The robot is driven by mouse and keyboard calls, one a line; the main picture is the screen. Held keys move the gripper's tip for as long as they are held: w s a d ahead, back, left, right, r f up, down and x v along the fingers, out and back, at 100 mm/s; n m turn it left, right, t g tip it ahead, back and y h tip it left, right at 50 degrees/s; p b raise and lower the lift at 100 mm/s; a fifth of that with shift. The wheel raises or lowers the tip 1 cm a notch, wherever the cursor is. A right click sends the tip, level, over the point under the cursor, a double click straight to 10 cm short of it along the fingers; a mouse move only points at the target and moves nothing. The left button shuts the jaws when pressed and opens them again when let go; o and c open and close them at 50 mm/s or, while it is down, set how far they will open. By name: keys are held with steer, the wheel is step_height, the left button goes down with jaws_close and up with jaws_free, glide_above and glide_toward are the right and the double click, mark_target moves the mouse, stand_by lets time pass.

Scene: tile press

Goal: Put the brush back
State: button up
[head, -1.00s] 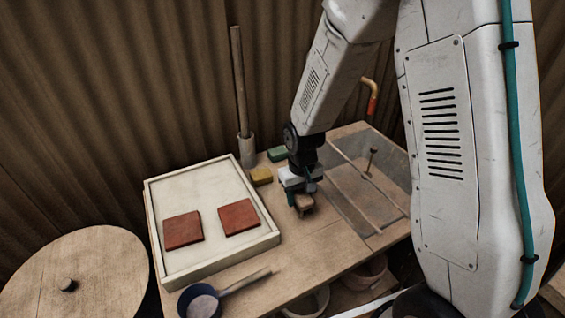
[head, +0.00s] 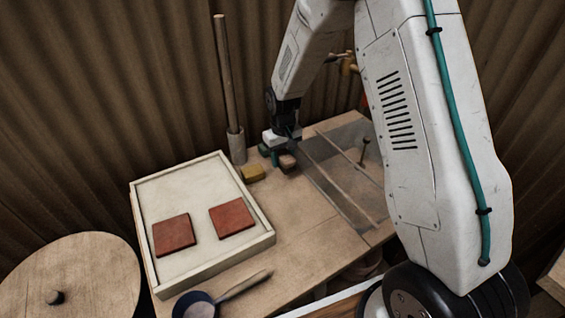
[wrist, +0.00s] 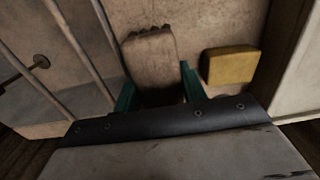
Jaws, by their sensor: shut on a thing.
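My gripper (head: 281,157) is low over the back of the wooden bench, shut on a small brown brush (head: 288,161). In the wrist view the brush (wrist: 150,58) sits between my green fingers (wrist: 157,88), with a ragged edge pointing away from the palm. The part of the brush deep between the fingers is dark and hidden. I cannot tell whether the brush touches the bench top.
A yellow block (head: 252,173) lies left of my gripper. A wooden rod (head: 222,80) stands in a holder. Metal rails (head: 335,187) lie right. A tray (head: 262,228) with two red tiles fills the left.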

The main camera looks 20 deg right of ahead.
mark_target(282, 150)
steer(key=shift+w+d+f, duration=0.15)
steer(key=shift+w+f, duration=0.05)
steer(key=shift+w, duration=0.3)
steer(key=shift+f, duration=1.55)
steer(key=shift+f, duration=0.2)
steer(key=o, duration=1.1)
steer(key=shift+s+f, duration=0.1)
step_height(282, 150, up, 13)
steer(key=shift+f, duration=0.2)
